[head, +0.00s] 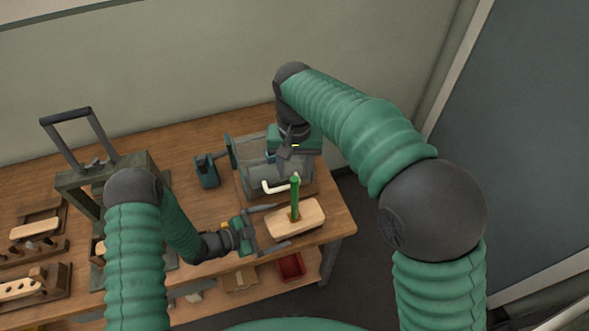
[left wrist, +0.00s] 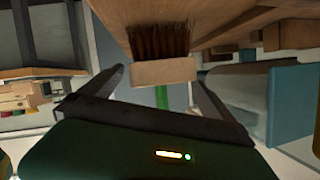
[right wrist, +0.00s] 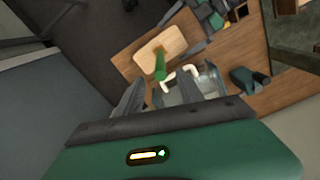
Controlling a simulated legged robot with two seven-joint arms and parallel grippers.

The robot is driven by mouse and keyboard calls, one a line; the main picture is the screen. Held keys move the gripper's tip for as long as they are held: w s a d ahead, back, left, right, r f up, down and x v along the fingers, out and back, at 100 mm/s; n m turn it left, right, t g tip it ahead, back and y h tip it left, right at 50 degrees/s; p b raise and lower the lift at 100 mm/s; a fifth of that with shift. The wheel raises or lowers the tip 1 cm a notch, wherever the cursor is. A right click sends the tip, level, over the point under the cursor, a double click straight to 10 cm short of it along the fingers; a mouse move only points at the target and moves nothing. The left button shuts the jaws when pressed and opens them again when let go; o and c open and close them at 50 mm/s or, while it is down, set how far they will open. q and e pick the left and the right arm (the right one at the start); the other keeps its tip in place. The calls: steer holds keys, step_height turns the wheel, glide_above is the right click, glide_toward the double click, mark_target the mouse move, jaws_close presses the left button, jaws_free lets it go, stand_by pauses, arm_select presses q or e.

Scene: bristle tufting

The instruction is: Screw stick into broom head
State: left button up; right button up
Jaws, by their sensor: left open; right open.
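The broom head (head: 297,218) is a light wooden block near the table's right front corner. In the left wrist view its dark bristles (left wrist: 163,42) show beside the block (left wrist: 150,71). The green stick (head: 295,195) stands upright at the block's middle; I cannot tell how deep it sits. It also shows in the right wrist view (right wrist: 160,66). My left gripper (head: 284,226) is open, its fingers spread on either side of the block, apparently not touching it. My right gripper (head: 283,160) is open and empty, above and behind the stick.
A grey-green box-like fixture with a white curved handle (head: 280,186) stands right behind the broom head. A teal device (head: 207,170) is left of it. A press-like frame (head: 75,180) and wooden racks (head: 35,288) fill the left. A red bin (head: 290,267) sits on the lower shelf.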

arm_select(q)
steer(key=v, duration=1.2)
steer(key=shift+a+b, duration=0.2)
steer(key=shift+b, duration=0.25)
arm_select(e)
steer(key=shift+f, duration=0.55)
steer(key=shift+a, duration=0.1)
